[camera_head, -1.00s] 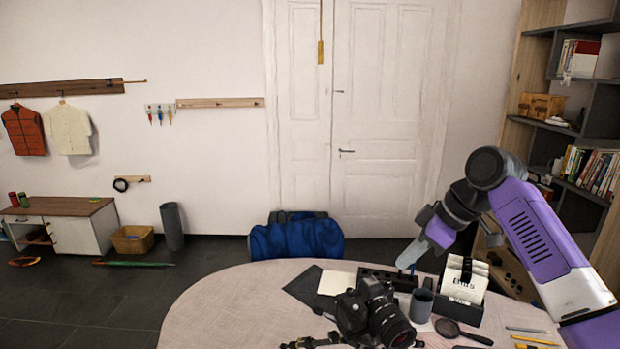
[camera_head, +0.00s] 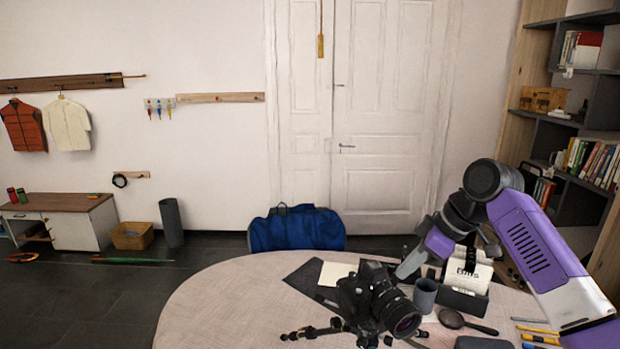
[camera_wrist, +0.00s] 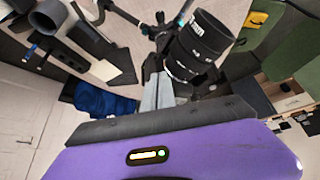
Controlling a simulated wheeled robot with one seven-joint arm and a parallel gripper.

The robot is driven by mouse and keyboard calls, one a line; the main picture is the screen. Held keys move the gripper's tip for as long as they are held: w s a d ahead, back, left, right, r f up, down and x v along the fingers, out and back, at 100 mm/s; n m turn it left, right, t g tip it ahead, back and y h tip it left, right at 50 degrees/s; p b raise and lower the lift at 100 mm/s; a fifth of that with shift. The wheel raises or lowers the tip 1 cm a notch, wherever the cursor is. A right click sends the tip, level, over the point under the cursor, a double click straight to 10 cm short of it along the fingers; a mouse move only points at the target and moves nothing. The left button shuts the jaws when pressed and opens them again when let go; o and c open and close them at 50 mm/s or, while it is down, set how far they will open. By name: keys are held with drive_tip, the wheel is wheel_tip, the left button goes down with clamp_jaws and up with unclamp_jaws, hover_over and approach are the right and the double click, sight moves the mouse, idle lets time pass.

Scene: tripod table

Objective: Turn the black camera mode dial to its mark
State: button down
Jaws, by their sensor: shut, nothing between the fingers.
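The black camera (camera_head: 357,296) is mounted on a small tripod (camera_head: 312,331) at the near part of the round table, its lens (camera_head: 402,318) facing the lower right. My gripper (camera_head: 402,272) is shut and empty, pointing down at the lower left, its tips near the top of the camera. In the wrist view the shut grey fingers (camera_wrist: 158,90) reach toward the black camera body, beside the large lens (camera_wrist: 200,45). The mode dial and its mark cannot be made out; the fingers may hide them. I cannot tell whether the tips touch the camera.
Pens (camera_head: 537,329) lie at the right. A dark folder (camera_head: 305,278) lies behind. The table's left side (camera_head: 225,305) is clear.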

drive_tip(key=shift+w+a+r+p, duration=0.1)
drive_tip(key=shift+w+a+p, duration=0.05)
drive_tip(key=shift+w+p, duration=0.15)
idle(0.8)
drive_tip(key=shift+w+d+p, duration=0.3)
drive_tip(key=shift+w+p, duration=0.05)
drive_tip(key=shift+p, duration=0.9)
drive_tip(key=shift+w+p, duration=0.3)
drive_tip(key=shift+p, duration=0.2)
drive_tip(key=shift+d, duration=0.3)
drive_tip(key=r+p, duration=0.1)
drive_tip(key=r, duration=0.1)
drive_tip(key=r+p, duration=0.1)
drive_tip(key=r, duration=0.1)
drive_tip(key=r+p, duration=0.2)
drive_tip(key=shift+s+d, duration=0.15)
drive_tip(key=shift+d, duration=0.1)
drive_tip(key=shift+a, duration=0.1)
